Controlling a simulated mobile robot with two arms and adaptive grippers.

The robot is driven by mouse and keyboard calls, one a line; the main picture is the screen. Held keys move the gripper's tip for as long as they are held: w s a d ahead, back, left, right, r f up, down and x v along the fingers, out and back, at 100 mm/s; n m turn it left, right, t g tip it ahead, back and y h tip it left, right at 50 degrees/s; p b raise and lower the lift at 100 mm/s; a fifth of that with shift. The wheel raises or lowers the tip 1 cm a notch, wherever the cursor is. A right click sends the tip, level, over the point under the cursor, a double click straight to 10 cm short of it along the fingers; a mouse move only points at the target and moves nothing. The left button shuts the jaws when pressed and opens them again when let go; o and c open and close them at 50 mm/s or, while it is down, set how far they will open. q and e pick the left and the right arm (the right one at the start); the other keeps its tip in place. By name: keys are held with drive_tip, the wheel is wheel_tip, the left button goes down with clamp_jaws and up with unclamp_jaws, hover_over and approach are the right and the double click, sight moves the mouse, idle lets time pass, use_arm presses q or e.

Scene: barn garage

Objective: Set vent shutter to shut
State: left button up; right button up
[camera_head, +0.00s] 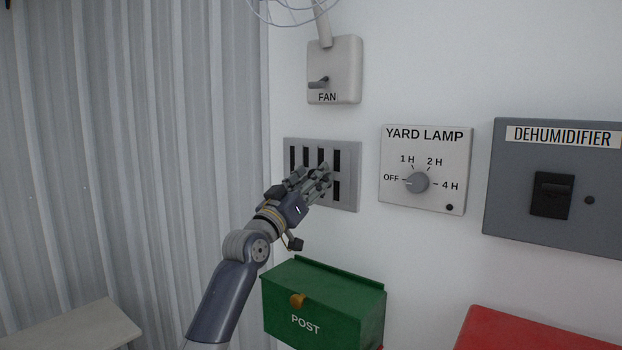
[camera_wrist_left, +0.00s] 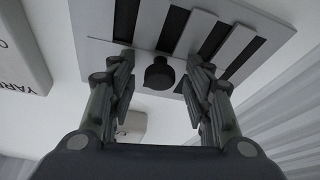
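The vent shutter (camera_head: 349,170) is a grey wall plate with a row of dark upright slots, partly hidden behind my left gripper in the head view. Its slotted plate (camera_wrist_left: 152,22) also shows in the left wrist view, with dark openings between pale slats. A round dark knob (camera_wrist_left: 159,74) sticks out from it. My left gripper (camera_head: 322,172) is at the vent. In the left wrist view its two fingers (camera_wrist_left: 158,80) stand apart, one on each side of the knob, with gaps to it. My right gripper is not in view.
A fan switch (camera_head: 345,60) is above the vent. The yard lamp dial (camera_head: 417,182) and dehumidifier box (camera_head: 560,200) are to its right. A green post box (camera_head: 325,305) sits below, and a red surface (camera_head: 530,330) at lower right. Corrugated wall lies left.

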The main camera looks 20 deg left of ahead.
use_arm(q)
drive_tip(key=c, duration=0.4)
drive_tip(key=shift+s, duration=0.1)
clamp_jaws()
drive_tip(key=shift+w+a+b, duration=0.25)
drive_tip(key=shift+a+b, duration=0.25)
drive_tip(key=shift+a, duration=0.15)
drive_tip(key=shift+w+a+b, duration=0.2)
drive_tip(key=shift+a+b, duration=0.3)
drive_tip(key=shift+a, duration=0.1)
drive_tip(key=shift+d+r, duration=0.1)
drive_tip(key=shift+r, duration=0.1)
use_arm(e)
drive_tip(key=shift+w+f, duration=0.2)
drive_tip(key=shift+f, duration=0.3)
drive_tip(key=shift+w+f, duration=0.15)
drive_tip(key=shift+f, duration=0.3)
